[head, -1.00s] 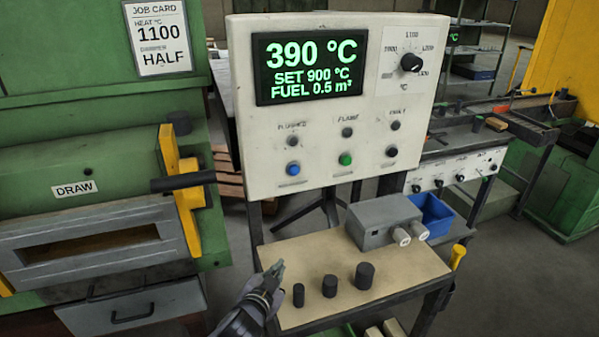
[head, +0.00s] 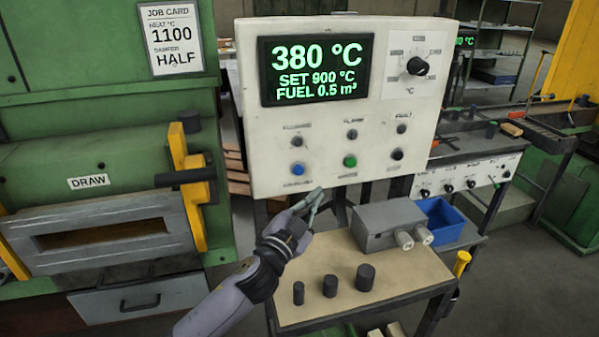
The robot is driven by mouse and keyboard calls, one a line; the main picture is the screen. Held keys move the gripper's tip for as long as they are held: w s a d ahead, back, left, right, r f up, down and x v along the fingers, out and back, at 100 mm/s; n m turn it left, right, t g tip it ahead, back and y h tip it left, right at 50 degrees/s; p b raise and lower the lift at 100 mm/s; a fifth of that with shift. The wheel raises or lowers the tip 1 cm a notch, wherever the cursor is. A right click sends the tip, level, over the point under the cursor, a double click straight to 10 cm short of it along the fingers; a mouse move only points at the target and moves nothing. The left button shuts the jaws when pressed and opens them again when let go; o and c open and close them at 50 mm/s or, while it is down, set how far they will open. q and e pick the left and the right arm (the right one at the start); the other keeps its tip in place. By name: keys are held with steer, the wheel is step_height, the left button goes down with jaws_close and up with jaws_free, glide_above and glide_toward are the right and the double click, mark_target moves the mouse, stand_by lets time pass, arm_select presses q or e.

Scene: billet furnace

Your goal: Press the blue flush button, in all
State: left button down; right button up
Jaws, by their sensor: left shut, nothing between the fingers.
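The blue flush button (head: 298,170) sits at the lower left of the white control panel (head: 270,125), with a dark lamp above it. My left gripper (head: 316,194) is shut and empty. In the picture it is just below the panel's lower edge, below and a little right of the blue button, apart from it. A green button (head: 350,161) and a black button (head: 397,155) are to the right in the same row. The display (head: 317,70) reads 380 °C, SET 900 °C, FUEL 0.5 m³. My right gripper is out of view.
A small table (head: 400,275) below the panel holds several dark cylinders and a grey box (head: 385,225) with two pale knobs. A blue bin (head: 440,222) is behind it. The green furnace (head: 100,120) with a yellow lever (head: 192,200) stands at left.

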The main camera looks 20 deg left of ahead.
mark_target(301, 175)
arm_select(q)
steer(key=w+a+b, duration=0.1)
steer(key=w+a, duration=0.4)
steer(key=w, duration=0.2)
steer(key=shift+w, duration=0.2)
steer(key=shift+w, duration=0.1)
stand_by(1.4)
steer(key=shift+w+a, duration=0.2)
steer(key=shift+w, duration=0.05)
steer(key=shift+w+a, duration=0.25)
steer(key=shift+w, duration=0.05)
stand_by(0.8)
stand_by(0.3)
steer(key=shift+s+d, duration=0.45)
steer(key=shift+s, duration=0.2)
steer(key=shift+s+d, duration=0.1)
